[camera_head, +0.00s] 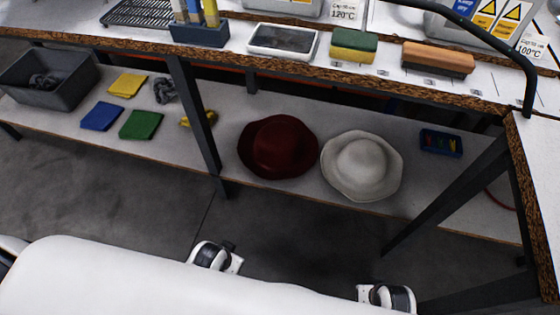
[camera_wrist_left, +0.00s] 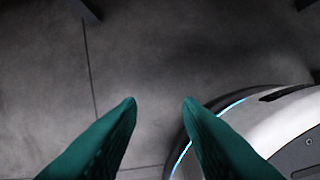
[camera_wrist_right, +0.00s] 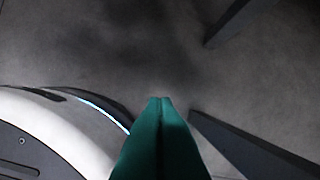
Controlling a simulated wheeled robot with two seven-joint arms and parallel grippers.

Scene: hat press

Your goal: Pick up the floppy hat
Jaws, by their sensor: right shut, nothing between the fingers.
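Two floppy hats lie on the lower shelf in the head view: a dark red hat (camera_head: 278,147) and, touching or nearly touching it on its right, a white hat (camera_head: 361,165). Both rest brim down with the crown up. My left gripper (camera_wrist_left: 160,101) is open and empty above the bare floor in the left wrist view. My right gripper (camera_wrist_right: 160,99) is shut with nothing in it, also above the floor in the right wrist view. In the head view my gripper fingers do not show. Neither wrist view shows a hat.
The upper worktop (camera_head: 300,65) overhangs the shelf (camera_head: 270,190). Dark table legs (camera_head: 198,125) stand left and right of the hats. Folded cloths (camera_head: 140,125) and a grey bin (camera_head: 45,80) are at left. A small blue tray (camera_head: 441,143) is right of the white hat. Floor in front is clear.

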